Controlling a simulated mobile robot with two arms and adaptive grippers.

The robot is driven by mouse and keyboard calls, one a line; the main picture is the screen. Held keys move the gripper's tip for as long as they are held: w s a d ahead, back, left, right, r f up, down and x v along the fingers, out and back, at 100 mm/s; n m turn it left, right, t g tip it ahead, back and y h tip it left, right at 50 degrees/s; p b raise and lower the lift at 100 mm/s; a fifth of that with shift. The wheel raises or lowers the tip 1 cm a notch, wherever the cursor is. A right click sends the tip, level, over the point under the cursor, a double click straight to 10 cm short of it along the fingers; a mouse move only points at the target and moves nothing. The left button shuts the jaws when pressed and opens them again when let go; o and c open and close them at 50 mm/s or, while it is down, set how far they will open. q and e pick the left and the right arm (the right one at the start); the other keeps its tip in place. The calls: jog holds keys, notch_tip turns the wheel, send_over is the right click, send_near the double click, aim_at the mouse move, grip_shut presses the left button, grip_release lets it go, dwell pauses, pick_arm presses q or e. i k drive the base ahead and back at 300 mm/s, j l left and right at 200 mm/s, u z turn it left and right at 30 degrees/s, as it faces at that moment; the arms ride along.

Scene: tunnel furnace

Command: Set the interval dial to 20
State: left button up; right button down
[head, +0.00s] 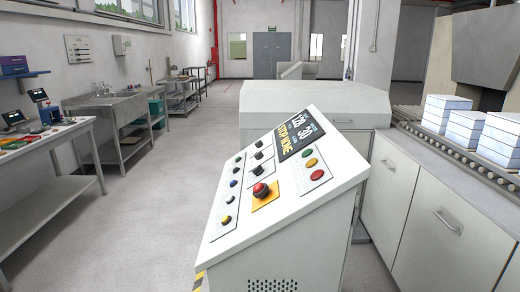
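A white slanted control console (275,215) stands in the middle of the head view. Its dark display (299,134) shows two white numbers, which look like 120 and 30, above yellow text that seems to read STOP NONE. Small black dials (258,155) sit in a column left of the display. Their labels and pointer positions are too small to read, so I cannot tell which is the interval dial. A red mushroom button (261,190) on a yellow plate is below them. Neither of my grippers is in view.
Green, yellow and red buttons (311,163) sit on the console's right. Several other buttons line its left side. A roller conveyor (445,148) with white stacked blocks (466,128) runs at the right. Benches (45,140) stand left. The floor (165,205) left of the console is clear.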

aim_at(259, 144)
jog(key=i+j+z, duration=0.3)
jog(key=j, duration=0.15)
jog(key=i+j+z, duration=0.15)
jog(key=j+z, duration=0.15)
jog(key=j, duration=0.2)
jog(key=i+j+z, duration=0.15)
jog(key=j+z, duration=0.15)
jog(key=j, duration=0.25)
jog(key=j+z, duration=0.3)
jog(key=j, duration=0.25)
jog(key=i+j+z, duration=0.1)
jog(key=j+z, duration=0.2)
jog(key=j, duration=0.3)
